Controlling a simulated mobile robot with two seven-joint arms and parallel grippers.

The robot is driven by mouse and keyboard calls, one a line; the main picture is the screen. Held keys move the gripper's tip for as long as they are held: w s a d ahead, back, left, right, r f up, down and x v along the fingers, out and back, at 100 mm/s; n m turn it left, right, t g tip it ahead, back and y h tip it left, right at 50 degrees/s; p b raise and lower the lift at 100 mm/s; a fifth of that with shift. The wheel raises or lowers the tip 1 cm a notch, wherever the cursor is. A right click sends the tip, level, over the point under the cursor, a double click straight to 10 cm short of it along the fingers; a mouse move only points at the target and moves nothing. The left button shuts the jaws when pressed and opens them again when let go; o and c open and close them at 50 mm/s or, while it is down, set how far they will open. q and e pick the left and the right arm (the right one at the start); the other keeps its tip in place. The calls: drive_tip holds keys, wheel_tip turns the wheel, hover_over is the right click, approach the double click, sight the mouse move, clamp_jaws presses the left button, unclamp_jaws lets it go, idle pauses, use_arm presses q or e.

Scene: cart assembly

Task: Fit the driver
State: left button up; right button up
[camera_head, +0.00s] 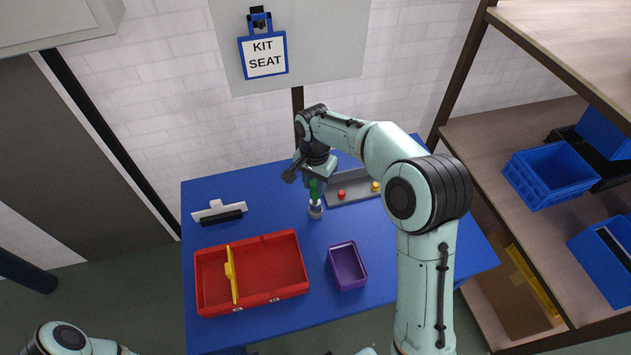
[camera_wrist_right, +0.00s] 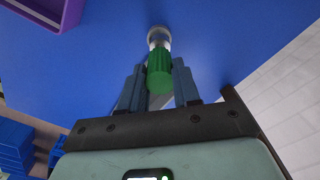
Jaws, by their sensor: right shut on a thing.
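The driver has a green handle (camera_head: 314,190), which also shows in the right wrist view (camera_wrist_right: 159,72). My right gripper (camera_head: 313,179) is shut on the handle, with one finger on each side of it (camera_wrist_right: 157,82). Below the handle is a pale grey, round piece (camera_head: 316,209) at the blue table top; it also shows in the right wrist view (camera_wrist_right: 158,37). I cannot tell whether this piece is part of the driver or a separate holder. The driver looks about upright. Only a link of my left arm shows at the lower left; its gripper is out of view.
A grey tray (camera_head: 362,198) with red and yellow knobs lies right of the driver. A red toolbox (camera_head: 275,269) with a yellow handle and a purple bin (camera_head: 347,266) stand nearer. A white-and-black piece (camera_head: 219,211) lies left. A "KIT SEAT" sign (camera_head: 264,56) hangs behind.

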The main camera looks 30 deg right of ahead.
drive_tip(key=shift+f, duration=0.15)
idle(0.6)
use_arm(q)
drive_tip(key=shift+s+f+b, duration=0.5)
drive_tip(key=shift+f+b, duration=0.1)
drive_tip(key=shift+f, duration=0.15)
use_arm(e)
drive_tip(key=shift+f, duration=1.35)
drive_tip(key=o, duration=1.1)
drive_tip(key=shift+s, duration=0.1)
wheel_tip(320, 180, up, 13)
drive_tip(key=shift+f+p, duration=0.15)
drive_tip(key=shift+p, duration=0.7)
use_arm(q)
drive_tip(key=shift+w+r, duration=0.4)
drive_tip(key=shift+r, duration=0.2)
drive_tip(key=shift+w+r, duration=0.35)
drive_tip(key=shift+r, duration=0.2)
use_arm(e)
drive_tip(key=shift+r, duration=0.3)
